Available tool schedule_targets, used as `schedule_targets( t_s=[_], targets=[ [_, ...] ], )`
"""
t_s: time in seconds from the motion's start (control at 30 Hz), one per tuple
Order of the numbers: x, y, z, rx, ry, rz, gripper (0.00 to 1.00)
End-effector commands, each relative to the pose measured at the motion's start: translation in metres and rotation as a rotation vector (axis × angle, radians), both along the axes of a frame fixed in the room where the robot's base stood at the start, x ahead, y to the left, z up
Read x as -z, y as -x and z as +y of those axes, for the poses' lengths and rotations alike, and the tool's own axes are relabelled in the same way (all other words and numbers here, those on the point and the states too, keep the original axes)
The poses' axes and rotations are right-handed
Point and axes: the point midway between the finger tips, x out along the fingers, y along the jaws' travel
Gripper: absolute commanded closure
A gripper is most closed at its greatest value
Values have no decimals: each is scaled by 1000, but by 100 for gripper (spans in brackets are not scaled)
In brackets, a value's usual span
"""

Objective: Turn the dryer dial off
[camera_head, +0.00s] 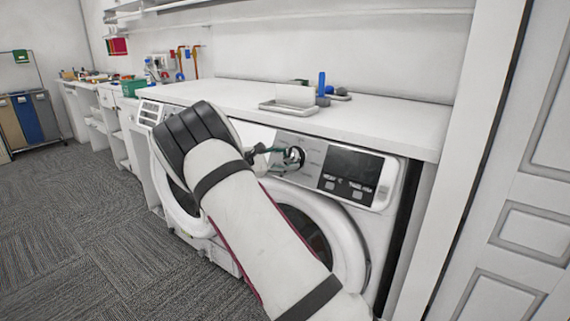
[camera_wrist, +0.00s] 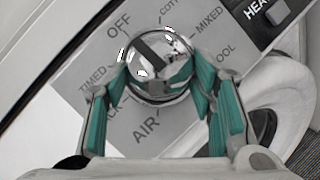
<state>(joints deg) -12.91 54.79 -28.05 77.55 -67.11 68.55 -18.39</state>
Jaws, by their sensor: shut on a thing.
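The dryer (camera_head: 338,222) stands under the white counter, with its control panel facing me. Its chrome dial (camera_head: 294,158) is at the left of the dark display in the head view. In the wrist view the dial (camera_wrist: 158,62) shows a dark bar across its face, slanting from upper left to lower right. The labels OFF, TIMED, AIR and MIXED surround it, and others are partly covered. My gripper (camera_wrist: 160,84) has its teal fingers on both sides of the dial and is shut on it. In the head view my gripper (camera_head: 278,158) is partly hidden by my arm.
The counter (camera_head: 390,120) above holds a tray (camera_head: 290,107) and a blue bottle (camera_head: 322,84). A second machine (camera_head: 150,113) is at the left, mostly behind my arm. A panelled door (camera_head: 520,200) stands close on the right. Carpet floor (camera_head: 90,230) is open at the left.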

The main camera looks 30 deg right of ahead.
Motion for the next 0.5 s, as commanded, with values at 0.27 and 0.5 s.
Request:
schedule_targets(
  t_s=[0.27, 0.5],
  targets=[
    [-1, -1, 0, 20, -15, -41, 77],
    [-1, -1, 0, 22, -16, -43, 77]
  ],
)
